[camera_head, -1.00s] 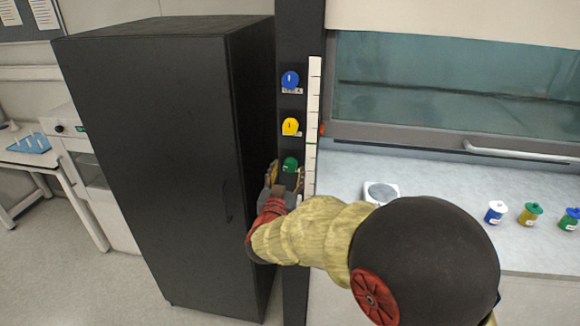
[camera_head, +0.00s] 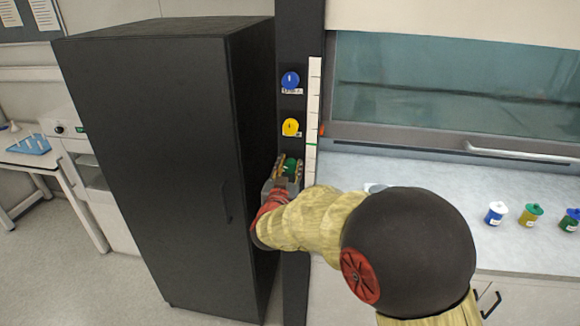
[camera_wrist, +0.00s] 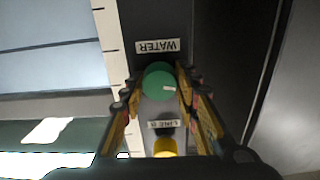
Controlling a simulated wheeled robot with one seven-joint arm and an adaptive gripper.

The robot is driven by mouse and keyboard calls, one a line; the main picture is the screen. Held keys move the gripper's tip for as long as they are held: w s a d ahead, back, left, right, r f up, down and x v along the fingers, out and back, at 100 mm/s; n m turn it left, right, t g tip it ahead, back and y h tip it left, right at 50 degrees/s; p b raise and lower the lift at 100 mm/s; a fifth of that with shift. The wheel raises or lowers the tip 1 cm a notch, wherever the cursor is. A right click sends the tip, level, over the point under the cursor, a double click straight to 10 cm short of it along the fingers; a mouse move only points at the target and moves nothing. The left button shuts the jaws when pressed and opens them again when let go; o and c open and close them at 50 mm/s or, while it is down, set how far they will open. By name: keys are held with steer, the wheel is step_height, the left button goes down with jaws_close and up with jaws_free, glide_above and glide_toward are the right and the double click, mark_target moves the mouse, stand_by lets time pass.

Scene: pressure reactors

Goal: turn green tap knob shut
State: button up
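The green tap knob (camera_head: 290,167) is the lowest of three knobs on a dark vertical post. In the wrist view the green knob (camera_wrist: 158,78) is round, with a short pale mark toward its right side, below an upside-down WATER label (camera_wrist: 158,46). My gripper (camera_head: 287,165) is at the knob. In the wrist view my gripper (camera_wrist: 155,82) is open, with one finger on each side of the knob. A gap shows at the left finger; the right finger is close, and I cannot tell whether it touches.
A yellow knob (camera_head: 291,127) and a blue knob (camera_head: 290,81) sit above on the post. A white scale strip (camera_head: 313,110) runs beside them. A tall black cabinet (camera_head: 150,150) stands close on the left. A fume hood bench (camera_head: 440,180) with several small containers is on the right.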

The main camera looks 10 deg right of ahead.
steer(key=c, duration=0.6)
steer(key=shift+f+m+b, duration=0.1)
steer(key=shift+m+b, duration=0.3)
steer(key=shift+b, duration=0.05)
steer(key=m+b, duration=0.4)
steer(key=b, duration=0.1)
steer(key=shift+f+m, duration=0.15)
steer(key=shift+m, duration=0.15)
steer(key=m+b, duration=0.5)
steer(key=shift+s+d+f+b, duration=0.1)
steer(key=shift+b, duration=0.3)
steer(key=m+b, duration=0.4)
steer(key=shift+m, duration=0.4)
steer(key=o, duration=1.2)
steer(key=shift+c, duration=0.2)
